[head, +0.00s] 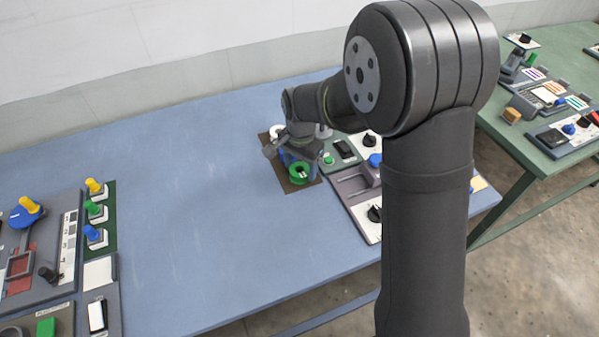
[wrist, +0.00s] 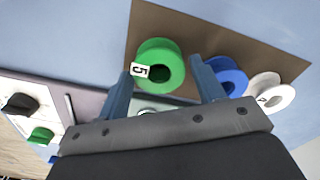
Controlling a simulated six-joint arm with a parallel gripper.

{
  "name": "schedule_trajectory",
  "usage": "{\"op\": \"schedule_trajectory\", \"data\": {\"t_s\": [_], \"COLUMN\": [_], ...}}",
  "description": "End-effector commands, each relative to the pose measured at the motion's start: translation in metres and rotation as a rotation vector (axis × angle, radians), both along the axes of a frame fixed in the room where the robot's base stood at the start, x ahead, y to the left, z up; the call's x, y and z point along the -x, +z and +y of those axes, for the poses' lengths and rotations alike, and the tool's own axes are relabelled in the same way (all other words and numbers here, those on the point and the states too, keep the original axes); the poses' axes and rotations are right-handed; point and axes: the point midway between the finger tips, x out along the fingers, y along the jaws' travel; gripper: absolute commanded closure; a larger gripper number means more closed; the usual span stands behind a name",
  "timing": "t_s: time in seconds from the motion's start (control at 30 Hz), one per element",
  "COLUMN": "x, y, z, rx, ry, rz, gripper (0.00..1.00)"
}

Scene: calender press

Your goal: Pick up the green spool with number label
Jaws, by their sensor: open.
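The green spool (wrist: 152,50) with a white label reading 5 (wrist: 139,70) stands on a brown mat (wrist: 155,18). In the head view the green spool (head: 298,179) is at the mat's near end, just below my gripper (head: 293,157). In the wrist view my gripper (wrist: 162,70) is open, one finger on each side of the spool in the picture. I cannot tell whether the fingers touch it or are still above it. A blue spool (wrist: 231,76) is right beside the right finger and partly hidden by it. A white labelled spool (wrist: 270,92) is beyond it.
A grey panel (head: 347,190) with knobs and a green button (head: 328,159) lies close to the right of the mat. Another device with colored pegs (head: 95,212) stands at the left. The blue table (head: 200,200) between is clear.

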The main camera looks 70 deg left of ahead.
Motion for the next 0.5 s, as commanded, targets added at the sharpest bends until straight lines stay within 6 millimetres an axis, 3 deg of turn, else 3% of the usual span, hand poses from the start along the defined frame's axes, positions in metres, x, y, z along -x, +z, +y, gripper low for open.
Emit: {"op": "schedule_trajectory", "data": {"t_s": [0.33, 0.5], "x": [0.0, 0.0], "y": [-0.009, -0.0089], "z": [-0.0002, -0.0002], "rx": [0.0, 0.0], "ry": [0.0, 0.0], "rz": [0.001, 0.001], "gripper": [0.4, 0.71]}}
